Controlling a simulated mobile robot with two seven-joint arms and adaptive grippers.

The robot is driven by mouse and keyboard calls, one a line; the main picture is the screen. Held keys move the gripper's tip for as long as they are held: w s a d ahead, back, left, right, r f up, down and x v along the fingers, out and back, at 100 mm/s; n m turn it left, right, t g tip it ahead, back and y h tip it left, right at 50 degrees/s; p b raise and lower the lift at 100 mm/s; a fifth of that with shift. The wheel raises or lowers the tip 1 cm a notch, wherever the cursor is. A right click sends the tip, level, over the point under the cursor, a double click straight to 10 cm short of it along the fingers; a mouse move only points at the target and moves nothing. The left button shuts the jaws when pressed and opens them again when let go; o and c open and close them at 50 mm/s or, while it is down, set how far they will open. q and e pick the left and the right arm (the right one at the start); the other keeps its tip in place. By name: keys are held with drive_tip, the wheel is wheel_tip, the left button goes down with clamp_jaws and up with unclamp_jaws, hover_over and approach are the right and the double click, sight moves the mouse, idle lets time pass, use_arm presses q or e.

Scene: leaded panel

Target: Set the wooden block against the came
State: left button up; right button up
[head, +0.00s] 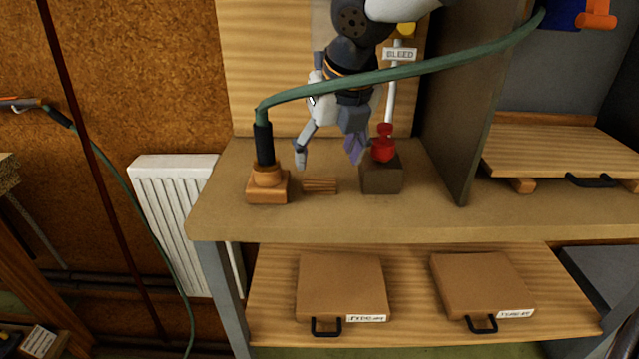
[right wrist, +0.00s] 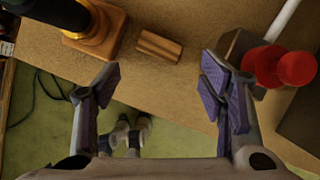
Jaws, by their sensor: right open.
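A small wooden block (head: 319,185) with lengthwise grooves lies flat on the workbench top, between an orange-brown base (head: 268,187) and a dark square block (head: 381,178). It also shows in the right wrist view (right wrist: 158,46), beyond the fingertips. My right gripper (head: 328,154) is open and empty, pointing down above and behind the wooden block in the head view. Its purple-padded fingers (right wrist: 160,90) stand wide apart in the wrist view, and neither touches the block. I cannot pick out the came in either view. My left gripper is not in view.
A green hose (head: 400,72) runs from the base's black sleeve across in front of my right arm. A red knob (head: 383,146) tops the dark block. An upright divider (head: 478,110) stands to the right. The bench's front strip is clear.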

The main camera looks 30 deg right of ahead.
sight(320, 181)
drive_tip(key=x, duration=0.7)
drive_tip(key=shift+w+f+b, duration=0.25)
drive_tip(key=shift+f+b, duration=0.05)
drive_tip(key=shift+r, duration=0.1)
drive_tip(key=c, duration=0.7)
drive_tip(key=shift+r, duration=0.1)
